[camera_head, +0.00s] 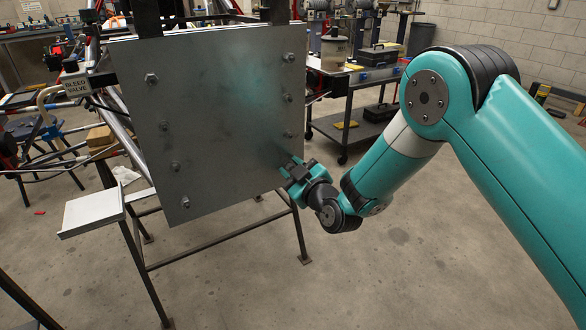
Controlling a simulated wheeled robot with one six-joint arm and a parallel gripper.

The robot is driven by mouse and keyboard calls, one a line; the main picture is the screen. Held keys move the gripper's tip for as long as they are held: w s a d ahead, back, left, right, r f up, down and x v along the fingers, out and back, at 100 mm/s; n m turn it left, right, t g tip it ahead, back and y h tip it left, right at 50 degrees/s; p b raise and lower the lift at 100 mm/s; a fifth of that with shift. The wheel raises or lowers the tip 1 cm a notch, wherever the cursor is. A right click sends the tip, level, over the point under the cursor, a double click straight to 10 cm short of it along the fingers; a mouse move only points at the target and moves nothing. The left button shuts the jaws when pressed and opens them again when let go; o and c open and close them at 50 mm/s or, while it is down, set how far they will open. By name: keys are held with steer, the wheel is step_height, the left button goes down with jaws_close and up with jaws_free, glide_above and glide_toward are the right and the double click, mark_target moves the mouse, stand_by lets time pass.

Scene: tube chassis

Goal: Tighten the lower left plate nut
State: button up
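A grey metal plate (225,110) stands upright on a dark frame, with a column of nuts along its left side and another along its right. The lower left plate nut (185,202) is near the bottom left corner, small and fully visible. Another left nut (175,167) sits just above it. My gripper (288,168) is at the plate's lower right edge, well to the right of the lower left nut. It overlaps the plate's lower right area and may hide a nut there. Its fingers are too small and dark to tell whether they are open or touching anything.
A light tray (93,210) sticks out at the left below the plate. A dark cart (350,110) stands behind on the right. The frame's legs (220,235) reach the floor; open floor lies in front.

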jaws_close()
steer(key=shift+m, duration=0.3)
steer(key=m, duration=0.5)
steer(key=shift+d, duration=0.1)
steer(key=m, duration=0.3)
steer(key=m+p, duration=0.1)
steer(key=m, duration=0.2)
steer(key=shift+w+d+m, duration=0.15)
steer(key=shift+m, duration=0.15)
steer(key=m+p, duration=0.1)
steer(key=m, duration=0.2)
steer(key=shift+m+p, duration=0.3)
steer(key=shift+p, duration=0.1)
steer(key=m+p, duration=0.1)
steer(key=m, duration=0.2)
steer(key=m+p, duration=0.3)
steer(key=m, duration=0.2)
steer(key=shift+d+f+m, duration=0.1)
steer(key=shift+f+m, duration=0.15)
steer(key=shift+m, duration=0.05)
steer(key=shift+f, duration=0.1)
